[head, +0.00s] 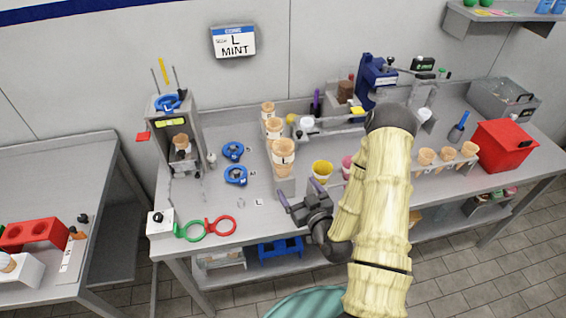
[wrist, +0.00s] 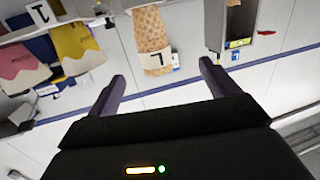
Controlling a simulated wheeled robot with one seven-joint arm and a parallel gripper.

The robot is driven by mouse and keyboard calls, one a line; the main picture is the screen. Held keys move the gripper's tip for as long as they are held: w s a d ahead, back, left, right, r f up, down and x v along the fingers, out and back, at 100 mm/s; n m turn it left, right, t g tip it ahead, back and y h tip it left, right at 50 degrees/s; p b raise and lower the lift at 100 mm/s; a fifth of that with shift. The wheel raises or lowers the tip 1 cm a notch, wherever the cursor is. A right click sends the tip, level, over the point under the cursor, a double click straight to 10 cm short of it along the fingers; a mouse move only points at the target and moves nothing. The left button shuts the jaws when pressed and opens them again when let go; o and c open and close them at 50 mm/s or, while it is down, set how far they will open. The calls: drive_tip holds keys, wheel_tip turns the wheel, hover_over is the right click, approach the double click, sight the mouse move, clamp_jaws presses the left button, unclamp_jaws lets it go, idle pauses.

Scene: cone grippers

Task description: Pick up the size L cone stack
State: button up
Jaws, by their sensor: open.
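Several tan waffle cone stacks stand in a row on the steel table. The nearest stack (head: 284,158) has a white label, too small to read in the head view. In the wrist view a waffle cone stack (wrist: 150,35) bears a white label with an L, seen upside down. It lies beyond and between my two fingers, not touching them. My gripper (head: 300,192) is open and empty, just in front of the nearest stack in the head view. It also shows in the wrist view (wrist: 162,85).
A yellow cup (head: 322,170) and a pink cup (head: 348,163) stand right of the stack, close to my arm. Blue rings (head: 235,176) lie to its left. A wall sign (head: 233,41) reads L MINT. A dispenser (head: 175,125) stands at the left.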

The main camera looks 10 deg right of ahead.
sight(287, 163)
drive_tip(key=shift+s+d+r+m+t+h, duration=0.1)
drive_tip(key=shift+s+d+m+t+h, duration=0.3)
drive_tip(key=shift+m+t, duration=0.15)
drive_tip(key=shift+w, duration=0.15)
drive_tip(key=w+b, duration=0.2)
drive_tip(key=b, duration=0.2)
drive_tip(key=w+b, duration=0.2)
drive_tip(key=b, duration=0.3)
drive_tip(key=w+a+b, duration=0.1)
drive_tip(key=w+b, duration=0.1)
drive_tip(key=b, duration=0.3)
drive_tip(key=shift+w+f, duration=0.2)
drive_tip(key=shift+w, duration=0.2)
drive_tip(key=shift+w+a+b, duration=0.1)
drive_tip(key=shift+w+b, duration=0.05)
drive_tip(key=shift+b, duration=0.5)
drive_tip(key=w, duration=0.1)
drive_tip(key=w+p, duration=0.1)
drive_tip(key=w, duration=0.1)
drive_tip(key=shift+w+a+r+p, duration=0.25)
drive_tip(key=shift+w+a+p, duration=0.05)
drive_tip(key=shift+w+p, duration=0.1)
drive_tip(key=shift+w+f, duration=0.1)
drive_tip(key=shift+w, duration=0.45)
